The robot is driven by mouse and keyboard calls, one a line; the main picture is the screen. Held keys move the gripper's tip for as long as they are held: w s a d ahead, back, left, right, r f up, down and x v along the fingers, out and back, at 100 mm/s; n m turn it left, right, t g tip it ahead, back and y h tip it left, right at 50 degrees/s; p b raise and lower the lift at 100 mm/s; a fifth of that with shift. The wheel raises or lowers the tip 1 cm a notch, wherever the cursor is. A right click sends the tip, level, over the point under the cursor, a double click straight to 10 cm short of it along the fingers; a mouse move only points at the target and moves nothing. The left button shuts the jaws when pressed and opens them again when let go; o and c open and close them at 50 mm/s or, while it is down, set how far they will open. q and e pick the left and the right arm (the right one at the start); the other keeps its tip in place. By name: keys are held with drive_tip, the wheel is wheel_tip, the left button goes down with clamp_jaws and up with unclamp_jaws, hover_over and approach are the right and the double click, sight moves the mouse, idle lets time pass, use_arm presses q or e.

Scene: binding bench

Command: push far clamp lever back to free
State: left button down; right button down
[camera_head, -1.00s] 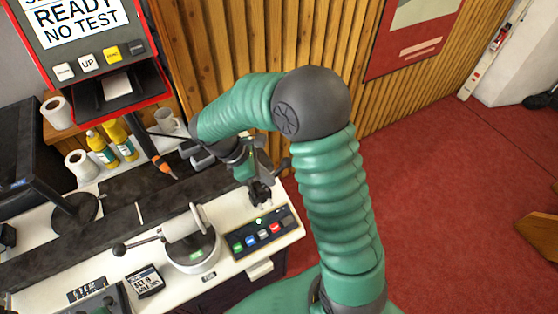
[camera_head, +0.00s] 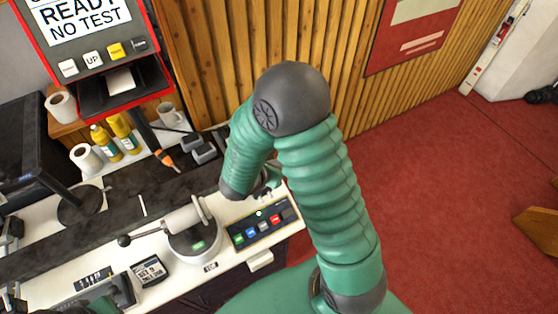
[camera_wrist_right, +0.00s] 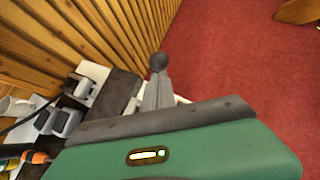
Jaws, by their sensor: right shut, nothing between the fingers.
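My right gripper (camera_head: 268,182) is above the right end of the bench, mostly hidden behind my own green arm in the head view. In the right wrist view its shut, empty grey tip (camera_wrist_right: 158,64) stands up beyond the green hand. A round white unit (camera_head: 194,242) beside it carries a grey cylinder and a rod with a black ball knob (camera_head: 123,240) pointing left. I cannot tell whether this is the far clamp lever; no other lever shows clearly. A little green and dark of what may be my left arm shows at the bottom left; its jaws are unclear.
A button panel (camera_head: 263,227) sits right of the white unit. Two grey blocks (camera_head: 199,148), yellow bottles (camera_head: 112,138), paper rolls (camera_head: 86,158) and a mug (camera_head: 169,115) stand behind. A red-framed screen (camera_head: 88,45) and slatted wall (camera_head: 220,60) bound the back. Red carpet lies right.

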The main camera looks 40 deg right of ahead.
use_arm(q)
drive_tip(key=shift+d+r, duration=0.2)
drive_tip(key=shift+d, duration=0.15)
use_arm(e)
drive_tip(key=shift+w+d+f, duration=0.2)
drive_tip(key=shift+d+f, duration=0.1)
drive_tip(key=shift+d, duration=0.3)
drive_tip(key=shift+w+d+f, duration=0.15)
drive_tip(key=shift+d+f, duration=0.1)
drive_tip(key=shift+d, duration=0.3)
use_arm(q)
drive_tip(key=shift+a+f+b, duration=0.2)
drive_tip(key=shift+f+b, duration=0.25)
drive_tip(key=shift+f, duration=0.05)
drive_tip(key=shift+a+f+b, duration=0.15)
drive_tip(key=shift+f+b, duration=0.3)
use_arm(e)
drive_tip(key=shift+s+d+f, duration=0.2)
drive_tip(key=shift+d+f, duration=0.15)
drive_tip(key=shift+d, duration=0.05)
drive_tip(key=shift+r, duration=0.1)
